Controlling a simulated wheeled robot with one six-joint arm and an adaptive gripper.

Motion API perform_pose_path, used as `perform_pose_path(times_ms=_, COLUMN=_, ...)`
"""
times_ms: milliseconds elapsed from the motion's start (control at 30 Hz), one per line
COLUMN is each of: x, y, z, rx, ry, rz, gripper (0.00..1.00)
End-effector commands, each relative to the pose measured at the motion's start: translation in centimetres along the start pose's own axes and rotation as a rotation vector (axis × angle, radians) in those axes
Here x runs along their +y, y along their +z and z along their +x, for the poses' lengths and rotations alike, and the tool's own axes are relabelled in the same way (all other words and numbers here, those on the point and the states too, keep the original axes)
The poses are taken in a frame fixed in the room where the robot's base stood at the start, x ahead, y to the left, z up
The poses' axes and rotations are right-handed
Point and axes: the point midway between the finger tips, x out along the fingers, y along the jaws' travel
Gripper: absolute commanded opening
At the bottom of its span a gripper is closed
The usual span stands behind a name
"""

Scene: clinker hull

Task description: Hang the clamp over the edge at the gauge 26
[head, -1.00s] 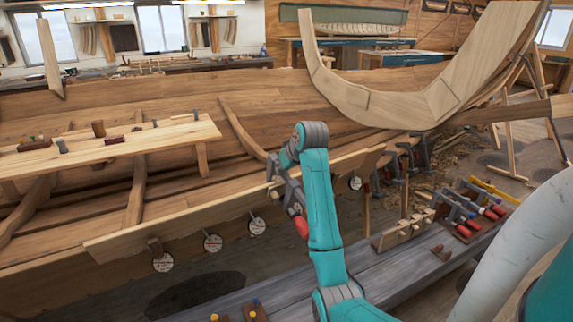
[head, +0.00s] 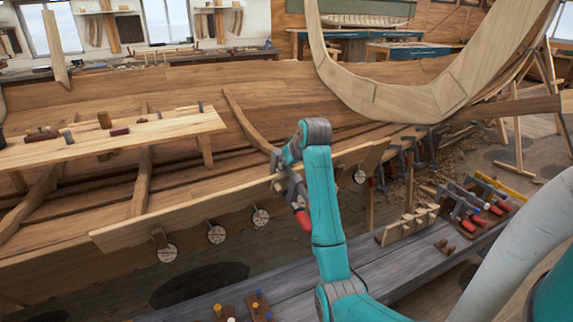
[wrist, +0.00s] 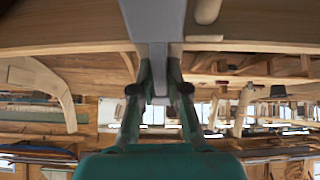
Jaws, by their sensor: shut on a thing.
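My gripper (head: 280,172) is shut on a clamp with a grey bar and a red handle (head: 304,221). The clamp is at the upper edge of the long plank (head: 205,203), with its red handle hanging down on the near side. Whether it rests on the edge is hard to tell. In the wrist view the fingers (wrist: 159,88) pinch the grey clamp bar (wrist: 162,35).
A grey bench (head: 290,284) stands below, with a rack of clamps (head: 480,203) at its right end and small pegged blocks (head: 257,305) in front. A board with tools (head: 130,137) lies across the hull at left. A big curved frame (head: 400,103) stands behind.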

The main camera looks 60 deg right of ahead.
Motion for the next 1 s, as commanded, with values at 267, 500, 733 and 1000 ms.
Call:
perform_pose_path(times_ms=267, x=0.0, y=-0.01, z=0.2, rx=0.003, ry=0.001, rz=-0.001, gripper=0.0)
perform_pose_path(times_ms=500, x=0.01, y=0.05, z=0.35, rx=0.004, ry=0.001, rz=-0.001, gripper=0.0)
perform_pose_path(times_ms=733, x=0.0, y=0.25, z=0.32, rx=0.002, ry=0.0, rz=0.0, gripper=0.0)
perform_pose_path(times_ms=1000, x=0.0, y=0.51, z=0.25, rx=0.001, ry=0.0, rz=0.0, gripper=0.24)
